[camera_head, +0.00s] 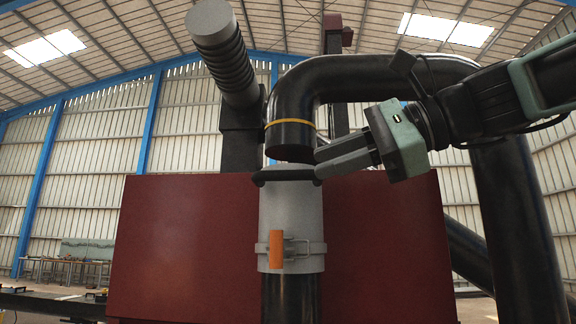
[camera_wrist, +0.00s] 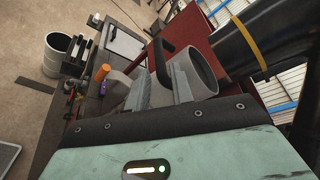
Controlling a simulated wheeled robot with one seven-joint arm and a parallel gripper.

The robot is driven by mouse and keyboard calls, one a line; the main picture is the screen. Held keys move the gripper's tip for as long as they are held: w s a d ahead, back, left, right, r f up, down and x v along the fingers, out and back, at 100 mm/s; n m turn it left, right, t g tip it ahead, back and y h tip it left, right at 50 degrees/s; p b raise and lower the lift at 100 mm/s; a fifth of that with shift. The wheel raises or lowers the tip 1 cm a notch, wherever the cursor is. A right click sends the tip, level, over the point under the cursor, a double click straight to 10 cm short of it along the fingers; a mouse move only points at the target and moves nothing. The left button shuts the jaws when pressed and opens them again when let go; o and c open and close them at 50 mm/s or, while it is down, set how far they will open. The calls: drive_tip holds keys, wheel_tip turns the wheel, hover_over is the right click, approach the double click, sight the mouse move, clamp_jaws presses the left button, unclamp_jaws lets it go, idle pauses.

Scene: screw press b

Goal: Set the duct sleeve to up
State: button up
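The duct sleeve (camera_head: 290,213) is a light grey upright cylinder around a black lower pipe (camera_head: 290,298). Its open round top shows in the wrist view (camera_wrist: 199,72). A narrow gap separates it from the black upper duct (camera_head: 291,138). A black handle (camera_head: 283,174) crosses the sleeve's upper front and also shows in the wrist view (camera_wrist: 159,60). An orange latch lever (camera_head: 276,248) hangs on a band low on the sleeve. My gripper (camera_head: 320,165) comes from the right, its fingertips at the handle's right end. Whether the fingers press on the handle is unclear.
A dark red panel (camera_head: 185,245) stands behind the sleeve. A thick black pipe (camera_head: 515,220) drops at the right, below my arm. A ribbed grey duct (camera_head: 230,62) rises at the upper left. A grey bin (camera_wrist: 57,54) stands on the floor.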

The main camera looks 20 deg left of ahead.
sight(286, 174)
drive_tip(key=p+x, duration=0.1)
drive_tip(key=x, duration=0.6)
drive_tip(key=shift+a+f+p, duration=0.1)
drive_tip(key=shift+a+p, duration=0.1)
drive_tip(key=shift+p, duration=0.2)
clamp_jaws()
